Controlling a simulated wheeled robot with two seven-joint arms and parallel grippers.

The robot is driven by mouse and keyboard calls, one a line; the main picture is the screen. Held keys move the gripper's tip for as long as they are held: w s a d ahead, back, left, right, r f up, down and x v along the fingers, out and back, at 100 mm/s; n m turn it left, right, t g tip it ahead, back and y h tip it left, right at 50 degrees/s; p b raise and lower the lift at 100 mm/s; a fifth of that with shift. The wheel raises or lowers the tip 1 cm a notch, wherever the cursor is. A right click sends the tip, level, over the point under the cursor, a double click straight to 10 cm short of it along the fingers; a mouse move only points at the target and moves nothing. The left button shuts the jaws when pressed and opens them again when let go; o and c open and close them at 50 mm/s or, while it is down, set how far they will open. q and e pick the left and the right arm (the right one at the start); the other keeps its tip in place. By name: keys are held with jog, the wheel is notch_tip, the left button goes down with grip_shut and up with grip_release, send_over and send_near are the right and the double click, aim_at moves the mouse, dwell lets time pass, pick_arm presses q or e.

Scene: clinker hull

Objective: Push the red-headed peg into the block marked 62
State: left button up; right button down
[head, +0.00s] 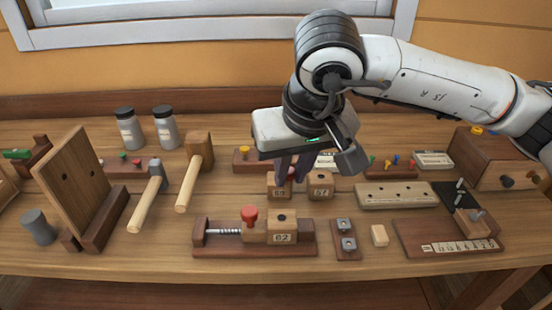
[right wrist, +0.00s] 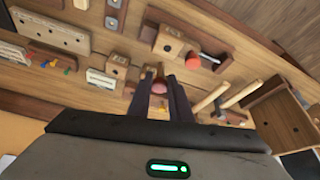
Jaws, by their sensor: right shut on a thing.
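My right gripper (head: 284,180) points down over a small wooden block (head: 279,191) behind the vise. In the right wrist view, its fingers (right wrist: 165,103) are shut on a reddish peg head (right wrist: 159,86). The fingers hide the peg in the head view; how deep its shank sits, if at all, cannot be told. A block with a dark top hole (head: 282,222), its label looking like 62, sits in the vise (head: 212,247). It also shows in the right wrist view (right wrist: 168,45). The label under my gripper is too small to read surely. My left gripper is out of view.
A second holed block (head: 320,185) stands close right of the gripper. The vise has a red knob (head: 249,214). A long holed block (head: 397,195) and a numbered tray (head: 415,246) lie right.

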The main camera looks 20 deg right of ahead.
jog(key=shift+w+a+r, duration=0.25)
jog(key=shift+a+r, duration=0.15)
jog(key=shift+a, duration=0.05)
jog(key=shift+a+f, duration=0.1)
notch_tip(320, 180, down, 6)
jog(key=b, duration=0.3)
jog(key=shift+w+r, duration=0.1)
jog(key=shift+r, duration=0.15)
jog(key=shift+f, duration=0.1)
jog(key=shift+b, duration=0.5)
jog(key=shift+f, duration=0.1)
jog(key=shift+f+b, duration=0.35)
jog(key=shift+b, duration=0.3)
